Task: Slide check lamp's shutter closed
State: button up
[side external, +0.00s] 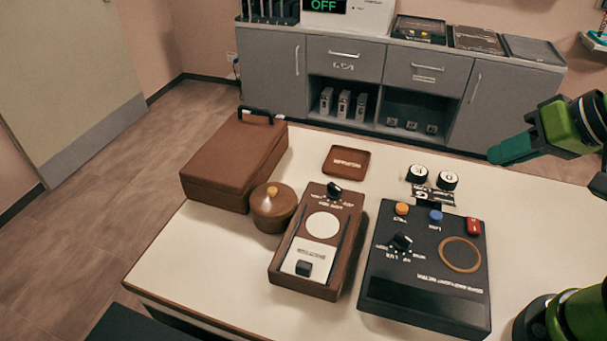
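The check lamp appears to be the brown box (318,240) in the middle of the table, with a round white window (322,225) and a dark dial at its far end. Its shutter seems to be the pale plate (310,257) with a black knob (303,268), lying between two dark side rails at the near end. The white window shows uncovered. My gripper seems to be the teal end (513,149) of the green arm at upper right. It is well apart from the lamp, and its fingers cannot be made out.
A black panel (395,290) with coloured buttons and a dial stands close right of the lamp. A round brown pot (273,208) and a large brown case (235,160) are to its left. A small brown tray (346,160) lies behind. Grey cabinets (345,60) line the wall.

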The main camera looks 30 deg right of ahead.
jog(key=o, duration=0.7)
jog(key=w+a, duration=0.1)
jog(key=w+a+f+g, duration=0.1)
jog(key=w+a+n+g, duration=0.1)
jog(key=shift+a+f+y, duration=0.25)
jog(key=shift+y, duration=0.05)
jog(key=shift+o, duration=0.3)
jog(key=w+a+f+g, duration=0.1)
jog(key=w+a+g, duration=0.3)
jog(key=w+a, duration=0.3)
jog(key=a, duration=0.3)
jog(key=shift+a+m, duration=0.15)
jog(key=shift+m, duration=0.15)
jog(key=m+g, duration=0.5)
send_near(305, 263)
jog(key=shift+t+y, duration=0.3)
jog(key=x, duration=0.9)
jog(key=shift+s+r, duration=0.1)
jog(key=shift+s, duration=0.25)
jog(key=shift+c, duration=0.4)
grip_shut()
jog(key=shift+w+d, duration=0.1)
jog(key=shift+d, duration=0.15)
